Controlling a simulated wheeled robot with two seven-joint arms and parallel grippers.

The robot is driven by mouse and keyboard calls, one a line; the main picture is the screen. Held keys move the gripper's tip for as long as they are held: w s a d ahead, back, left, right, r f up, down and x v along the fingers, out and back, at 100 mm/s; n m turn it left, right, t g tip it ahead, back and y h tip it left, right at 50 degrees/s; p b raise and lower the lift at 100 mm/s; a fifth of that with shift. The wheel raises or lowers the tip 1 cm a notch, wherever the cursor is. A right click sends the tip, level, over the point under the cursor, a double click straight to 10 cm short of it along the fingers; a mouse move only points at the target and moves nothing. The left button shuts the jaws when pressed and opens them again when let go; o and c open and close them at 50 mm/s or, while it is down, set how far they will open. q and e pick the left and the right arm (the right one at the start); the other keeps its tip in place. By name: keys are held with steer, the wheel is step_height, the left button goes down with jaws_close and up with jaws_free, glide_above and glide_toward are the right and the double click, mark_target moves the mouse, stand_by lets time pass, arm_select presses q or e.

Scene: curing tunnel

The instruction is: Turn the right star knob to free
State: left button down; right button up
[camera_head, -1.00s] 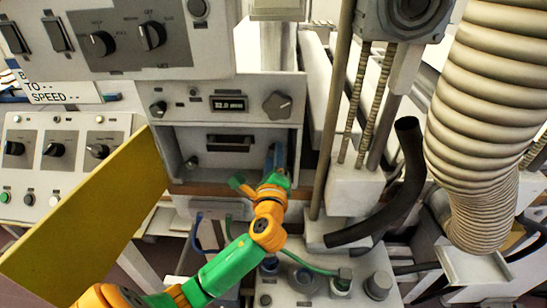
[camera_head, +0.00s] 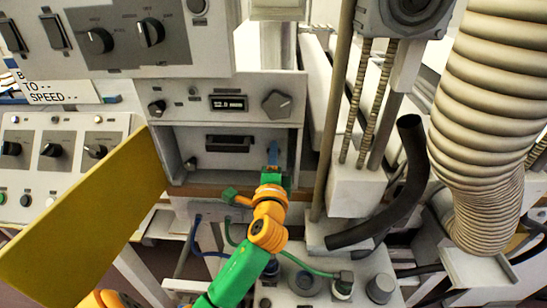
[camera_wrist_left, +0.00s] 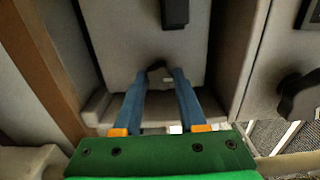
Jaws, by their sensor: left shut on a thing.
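The right star knob (camera_wrist_left: 157,68) is small and dark, on the pale panel inside the cabinet recess. It shows between my fingertips in the left wrist view. In the head view it is hidden behind my left gripper (camera_head: 274,152), which reaches into the recess's right side. In the left wrist view, the blue fingers of the left gripper (camera_wrist_left: 167,75) are shut on the knob. A matching left knob (camera_head: 190,163) sits at the recess's left side. The knob's exact turn angle is hard to tell. My right gripper is out of view.
A larger dark knob (camera_head: 277,104) and a small display (camera_head: 229,103) are on the face above the recess. A dark handle (camera_head: 229,142) is on the recess panel. A vertical post (camera_head: 332,120) and black hose (camera_head: 408,180) stand right; a yellow plate (camera_head: 90,220) is at left.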

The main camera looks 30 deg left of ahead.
arm_select(q)
steer(key=shift+r, duration=0.1)
stand_by(0.3)
steer(key=c, duration=0.7)
jaws_free()
steer(key=shift+o, duration=1.2)
steer(key=shift+w, duration=0.1)
steer(key=b+v, duration=0.1)
steer(key=v, duration=0.6)
